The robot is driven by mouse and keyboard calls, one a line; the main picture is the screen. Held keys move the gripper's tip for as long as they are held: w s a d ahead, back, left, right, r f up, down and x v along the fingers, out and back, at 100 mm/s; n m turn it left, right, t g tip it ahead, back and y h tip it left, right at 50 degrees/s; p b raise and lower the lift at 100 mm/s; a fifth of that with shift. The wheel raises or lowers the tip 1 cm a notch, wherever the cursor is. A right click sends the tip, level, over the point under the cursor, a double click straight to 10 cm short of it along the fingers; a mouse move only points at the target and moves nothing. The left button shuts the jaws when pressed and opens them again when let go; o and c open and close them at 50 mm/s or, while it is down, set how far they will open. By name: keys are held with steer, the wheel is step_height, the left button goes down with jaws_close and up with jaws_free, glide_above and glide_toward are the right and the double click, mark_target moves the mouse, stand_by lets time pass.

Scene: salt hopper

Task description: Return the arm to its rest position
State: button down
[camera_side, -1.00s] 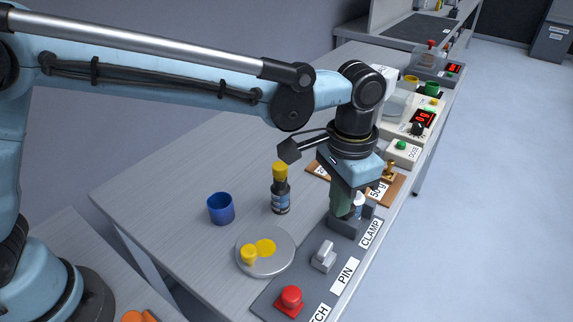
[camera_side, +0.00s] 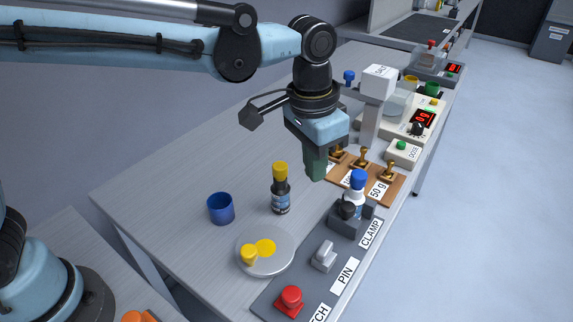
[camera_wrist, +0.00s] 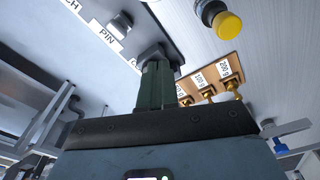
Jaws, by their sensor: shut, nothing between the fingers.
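My gripper (camera_side: 315,164) hangs above the table, with its green fingers pointing down. The fingers are shut with nothing held, and they also show in the wrist view (camera_wrist: 155,82). It is to the left of the clamp (camera_side: 349,219) and apart from it. A white bottle with a blue cap (camera_side: 357,181) stands upright at the clamp. A dark bottle with a yellow cap (camera_side: 281,190) stands on the table just left of and below my gripper.
A blue cup (camera_side: 221,209) and a round grey dish (camera_side: 283,260) with yellow pieces stand at the left. The grey panel has a PIN handle (camera_side: 323,256) and a red button (camera_side: 290,299). A wooden weight board (camera_side: 384,186), white hopper (camera_side: 380,82) and dosing machine (camera_side: 404,118) lie behind.

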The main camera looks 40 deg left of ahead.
steer(key=s+a+f+n+t, duration=0.1)
steer(key=s+a+n+t, duration=0.3)
steer(key=a, duration=0.7)
steer(key=s+a+n+t, duration=0.1)
steer(key=s+a+t, duration=0.1)
steer(key=s+a, duration=0.65)
steer(key=m+h, duration=0.3)
steer(key=m, duration=1.1)
glide_above(350, 225)
steer(key=s+a, duration=0.4)
steer(key=s, duration=0.5)
steer(key=shift+a+x, duration=0.2)
steer(key=shift+x, duration=4.8)
steer(key=shift+w, duration=0.2)
